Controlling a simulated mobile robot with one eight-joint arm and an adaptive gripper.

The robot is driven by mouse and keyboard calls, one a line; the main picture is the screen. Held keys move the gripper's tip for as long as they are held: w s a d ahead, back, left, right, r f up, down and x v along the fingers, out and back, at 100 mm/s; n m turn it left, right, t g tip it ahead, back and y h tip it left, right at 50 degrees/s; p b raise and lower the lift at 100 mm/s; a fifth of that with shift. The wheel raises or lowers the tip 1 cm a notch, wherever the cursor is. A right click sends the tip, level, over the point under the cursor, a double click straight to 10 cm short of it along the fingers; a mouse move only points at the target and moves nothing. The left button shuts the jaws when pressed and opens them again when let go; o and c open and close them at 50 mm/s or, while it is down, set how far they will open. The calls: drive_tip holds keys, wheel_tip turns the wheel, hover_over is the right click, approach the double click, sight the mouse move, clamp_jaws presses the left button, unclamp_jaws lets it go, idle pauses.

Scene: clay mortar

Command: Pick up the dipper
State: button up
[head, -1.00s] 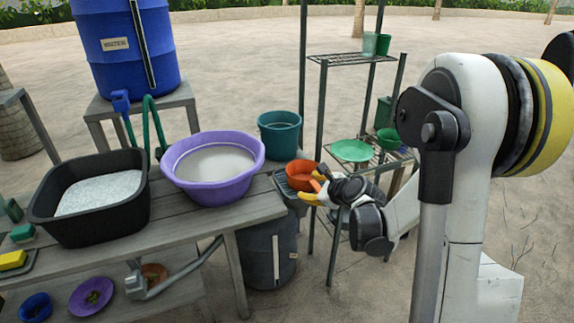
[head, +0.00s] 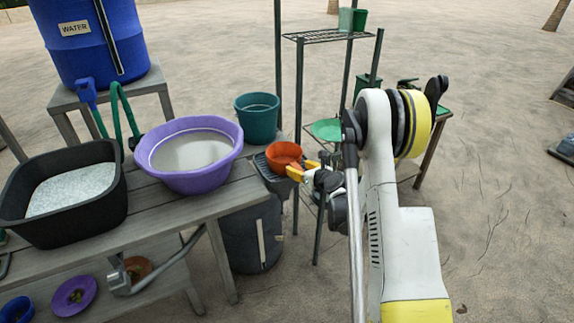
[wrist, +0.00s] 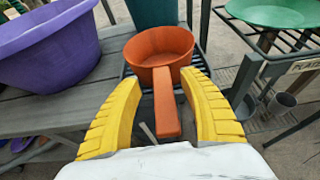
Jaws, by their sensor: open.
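The dipper is an orange round bowl (head: 284,154) with a straight handle. It sits upright on a dark ribbed rack past the right end of the wooden table. In the wrist view the dipper (wrist: 160,45) is straight ahead, and its handle points back toward me. My gripper (head: 299,173) has yellow fingers and is open at the dipper's near side. In the wrist view my gripper (wrist: 162,88) has one finger on each side of the handle, with gaps showing on both sides. The fingertips are close to the bowl's rim.
A purple basin (head: 190,153) and a black tub (head: 62,195) stand on the wooden table to the left. A teal bucket (head: 257,120) is just behind the dipper. A metal shelf with a green plate (head: 327,129) rises to the right.

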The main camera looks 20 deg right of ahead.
sight(296, 165)
drive_tip(key=b+x, duration=0.1)
drive_tip(key=x, duration=0.2)
drive_tip(key=shift+d+f, duration=0.1)
drive_tip(key=shift+f, duration=0.15)
drive_tip(key=shift+w, duration=0.35)
drive_tip(key=shift+c, duration=0.2)
clamp_jaws()
drive_tip(key=shift+r, duration=0.15)
